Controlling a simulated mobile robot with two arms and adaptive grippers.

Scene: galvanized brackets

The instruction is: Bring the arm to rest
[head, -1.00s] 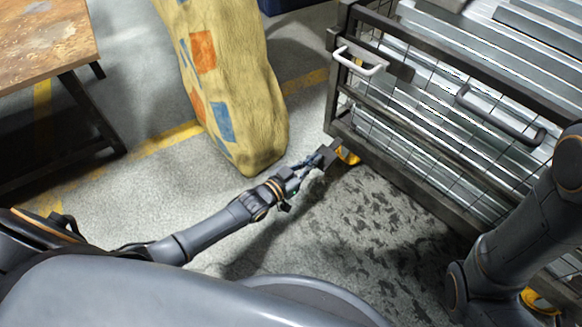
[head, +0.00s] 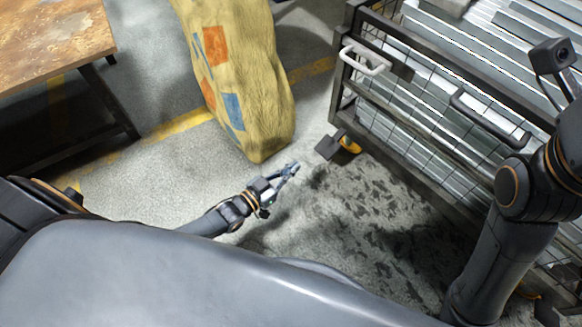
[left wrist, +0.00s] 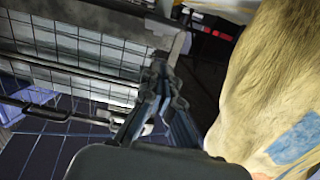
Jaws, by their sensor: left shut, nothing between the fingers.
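My left gripper (head: 290,169) is shut and empty in the head view. It hangs over the concrete floor, in front of the lower end of the yellow patched sack (head: 245,85) and apart from the cage cart. In the left wrist view its fingers (left wrist: 160,72) are together at the tips, with the sack (left wrist: 268,90) close on the right. My right arm (head: 515,220) stands at the right edge of the head view. Its gripper does not show clearly.
A wire cage cart (head: 420,107) with long galvanized metal pieces stands at the right; it also shows in the left wrist view (left wrist: 80,50). One caster (head: 340,147) juts toward my left gripper. A rusty-topped table (head: 50,35) is at upper left. Bare floor (head: 150,175) lies between.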

